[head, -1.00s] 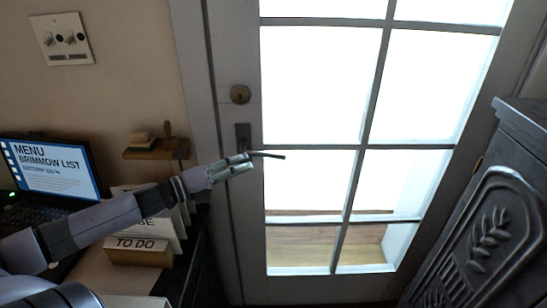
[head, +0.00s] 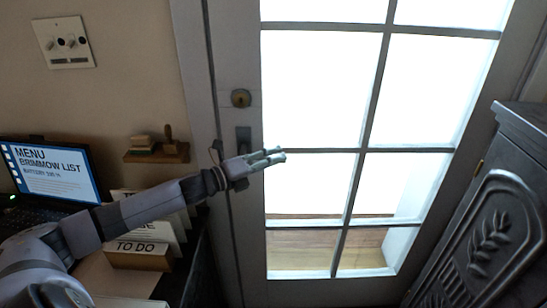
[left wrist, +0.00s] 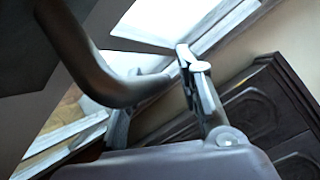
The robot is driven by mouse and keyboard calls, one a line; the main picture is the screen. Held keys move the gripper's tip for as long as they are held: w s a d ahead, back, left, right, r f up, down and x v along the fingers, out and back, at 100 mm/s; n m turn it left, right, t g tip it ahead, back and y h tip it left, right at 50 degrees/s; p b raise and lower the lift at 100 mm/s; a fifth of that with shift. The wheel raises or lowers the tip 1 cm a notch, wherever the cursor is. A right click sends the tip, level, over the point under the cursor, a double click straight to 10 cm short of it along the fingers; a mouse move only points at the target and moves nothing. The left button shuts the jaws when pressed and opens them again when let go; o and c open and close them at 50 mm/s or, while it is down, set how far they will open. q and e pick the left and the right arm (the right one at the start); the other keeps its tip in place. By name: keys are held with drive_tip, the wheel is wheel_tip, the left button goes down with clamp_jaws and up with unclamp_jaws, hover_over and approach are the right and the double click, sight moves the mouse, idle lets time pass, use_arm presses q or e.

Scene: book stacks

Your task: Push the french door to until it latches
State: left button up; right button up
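The french door (head: 236,205) fills the middle of the head view, with a pale frame and several bright glass panes. Its left edge lies close along the jamb; I cannot tell whether it is latched. A brass lock (head: 240,98) sits above the dark handle plate (head: 243,138). My left gripper (head: 279,155) is in front of the door just below that plate and hides the lever in the head view. In the left wrist view, the dark curved lever (left wrist: 105,82) crosses near my left gripper (left wrist: 160,92), whose fingers are apart. My right gripper is out of view.
A dark carved cabinet (head: 482,230) stands at the right. At the left are a laptop (head: 50,170), a box marked TO DO (head: 138,257), and a small wall shelf (head: 157,154) with stamps. A switch plate (head: 64,41) is on the wall.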

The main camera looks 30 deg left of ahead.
use_arm(q)
drive_tip(key=shift+w+d, duration=0.15)
drive_tip(key=shift+w, duration=0.1)
clamp_jaws()
idle(0.4)
idle(0.4)
